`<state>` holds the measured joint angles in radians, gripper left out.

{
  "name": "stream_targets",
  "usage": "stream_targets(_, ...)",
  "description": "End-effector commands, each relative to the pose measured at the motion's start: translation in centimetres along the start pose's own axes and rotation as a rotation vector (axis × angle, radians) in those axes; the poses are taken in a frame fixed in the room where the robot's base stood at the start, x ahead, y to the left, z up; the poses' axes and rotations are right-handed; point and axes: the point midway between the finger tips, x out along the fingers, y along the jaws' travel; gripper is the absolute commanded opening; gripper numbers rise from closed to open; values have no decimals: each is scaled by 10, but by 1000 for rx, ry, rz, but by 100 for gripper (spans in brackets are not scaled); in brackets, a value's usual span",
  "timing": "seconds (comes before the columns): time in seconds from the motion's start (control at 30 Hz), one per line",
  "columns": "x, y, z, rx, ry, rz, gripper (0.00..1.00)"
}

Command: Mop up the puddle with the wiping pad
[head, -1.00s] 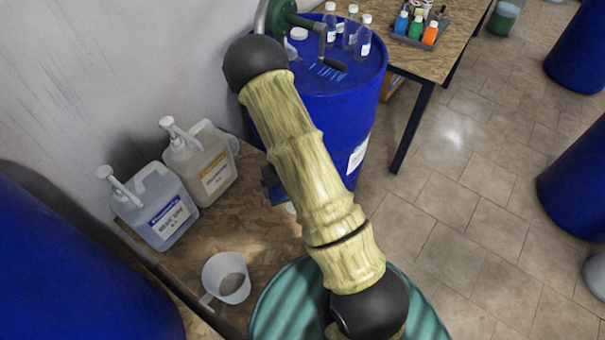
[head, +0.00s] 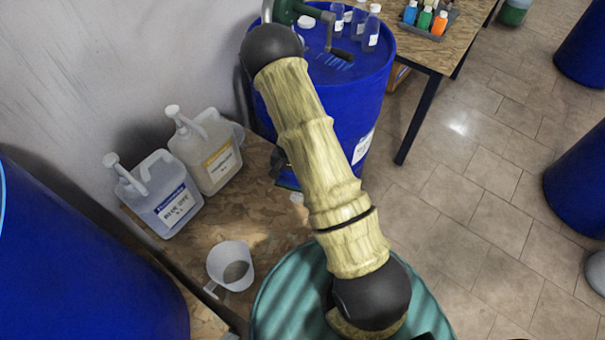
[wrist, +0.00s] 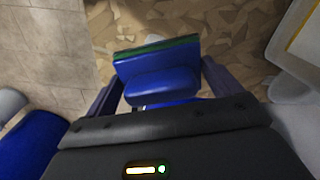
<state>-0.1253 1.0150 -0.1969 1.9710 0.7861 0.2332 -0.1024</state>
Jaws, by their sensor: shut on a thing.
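The wiping pad (wrist: 157,84) is a blue block with a dark green edge at its far side. In the wrist view my gripper (wrist: 162,88) is shut on it, with one dark finger on each side. The pad is over the brown, mottled wooden table top (wrist: 240,35); I cannot tell whether it touches the wood. In the head view my arm hides most of the gripper and pad. I cannot clearly make out the puddle in either view.
On the wooden table (head: 265,170) stand two labelled jugs, one bluish (head: 165,200) and one cream (head: 208,155), and a measuring cup (head: 232,265). A blue drum (head: 345,90) stands behind, a teal ribbed drum (head: 285,305) in front.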

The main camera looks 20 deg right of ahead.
Motion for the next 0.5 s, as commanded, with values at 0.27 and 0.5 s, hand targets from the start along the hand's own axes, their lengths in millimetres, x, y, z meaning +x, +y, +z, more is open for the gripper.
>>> stream_targets(0.27,8,8,-10,476,2,2,64)
stream_targets(0.5,16,12,-16,885,1,1,64)
